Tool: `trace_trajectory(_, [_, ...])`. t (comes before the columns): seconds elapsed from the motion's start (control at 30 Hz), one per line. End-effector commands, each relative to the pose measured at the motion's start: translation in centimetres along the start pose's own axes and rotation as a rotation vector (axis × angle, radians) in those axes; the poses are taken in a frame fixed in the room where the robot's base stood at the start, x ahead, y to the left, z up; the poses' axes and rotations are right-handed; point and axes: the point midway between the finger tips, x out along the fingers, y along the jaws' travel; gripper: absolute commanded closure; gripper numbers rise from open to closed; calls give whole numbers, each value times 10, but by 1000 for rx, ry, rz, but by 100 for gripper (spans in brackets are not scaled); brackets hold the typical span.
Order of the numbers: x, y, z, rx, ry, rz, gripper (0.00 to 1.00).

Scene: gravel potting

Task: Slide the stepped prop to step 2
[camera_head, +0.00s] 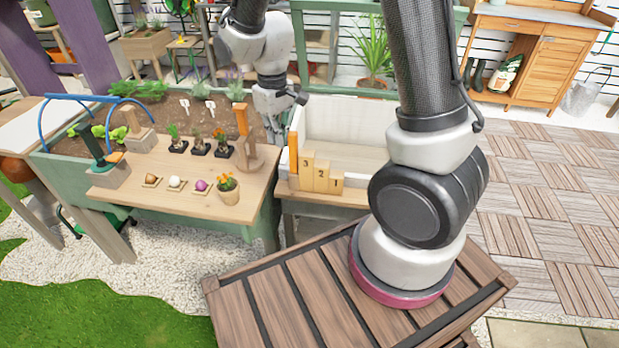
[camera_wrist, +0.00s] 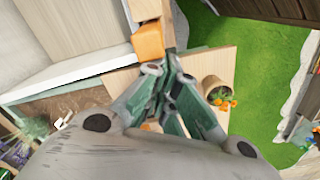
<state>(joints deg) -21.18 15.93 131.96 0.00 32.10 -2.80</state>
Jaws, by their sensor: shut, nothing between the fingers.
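The stepped prop (camera_head: 321,178) is pale wood with steps marked 3, 2 and 1, descending to the right. It stands upright at the front of a white-walled box (camera_head: 345,122). An orange upright piece (camera_head: 293,155) is at its left, tall end. My gripper (camera_head: 276,132) points down just left of the box, near that piece. In the wrist view the closed fingers (camera_wrist: 170,72) are empty, with an orange block (camera_wrist: 148,42) just beyond the tips. I cannot tell whether they touch. A green-framed panel (camera_head: 302,45) stands raised behind the box.
A wooden stand with an orange-topped post (camera_head: 242,122) is close left of my gripper. A flower pot (camera_head: 228,190), several seedlings and bulbs occupy the potting table (camera_head: 172,200). Paving at right is clear.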

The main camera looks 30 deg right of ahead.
Motion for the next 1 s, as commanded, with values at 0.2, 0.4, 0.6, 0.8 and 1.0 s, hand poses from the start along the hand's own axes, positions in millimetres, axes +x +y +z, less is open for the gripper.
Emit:
trace_trajectory(0.2, [0,4,7,0,0,0,100])
trace_trajectory(0.4, [0,8,13,0,0,0,100])
trace_trajectory(0.6, [0,11,20,1,-1,0,100])
trace_trajectory(0.8, [0,14,25,0,0,0,100])
trace_trajectory(1.0, [0,18,31,0,0,0,100])
